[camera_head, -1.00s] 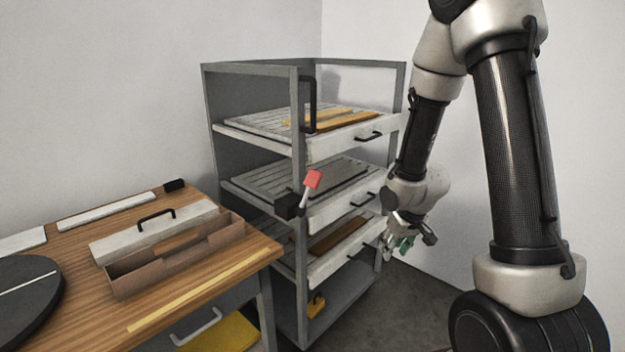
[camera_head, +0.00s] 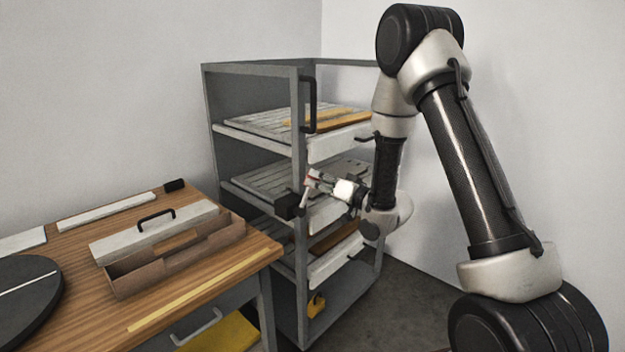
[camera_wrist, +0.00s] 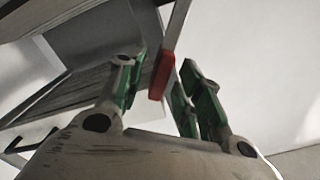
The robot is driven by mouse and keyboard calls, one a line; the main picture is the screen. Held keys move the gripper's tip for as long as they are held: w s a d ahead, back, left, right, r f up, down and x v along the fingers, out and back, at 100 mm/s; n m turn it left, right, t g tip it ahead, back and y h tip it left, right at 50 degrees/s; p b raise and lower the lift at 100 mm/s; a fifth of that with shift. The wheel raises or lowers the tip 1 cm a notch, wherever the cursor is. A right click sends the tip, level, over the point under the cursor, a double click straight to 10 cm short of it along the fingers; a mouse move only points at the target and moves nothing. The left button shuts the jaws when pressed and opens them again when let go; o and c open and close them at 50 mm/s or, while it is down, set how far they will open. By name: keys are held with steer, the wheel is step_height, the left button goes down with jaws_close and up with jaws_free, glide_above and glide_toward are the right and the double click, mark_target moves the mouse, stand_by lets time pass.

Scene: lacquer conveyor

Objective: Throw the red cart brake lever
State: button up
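The brake lever (camera_head: 304,197) sticks up from a black block on the cart's front post, its red grip mostly covered by my fingers in the head view. In the wrist view the red grip (camera_wrist: 161,78) lies between my two green-padded fingers. My gripper (camera_head: 317,180) reaches in from the right at the lever's top. Its fingers (camera_wrist: 163,85) are apart, with a gap to the left of the grip; the right finger is closer to it. I cannot tell whether it touches.
The grey cart (camera_head: 298,260) holds several trays with black handles, close behind my gripper. A black vertical handle (camera_head: 309,104) is on the post above the lever. A wooden workbench (camera_head: 200,290) with a brown toolbox (camera_head: 172,262) stands at left. Floor to the right is clear.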

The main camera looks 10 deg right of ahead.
steer(key=shift+x, duration=1.45)
jaws_close()
steer(key=shift+a, duration=0.1)
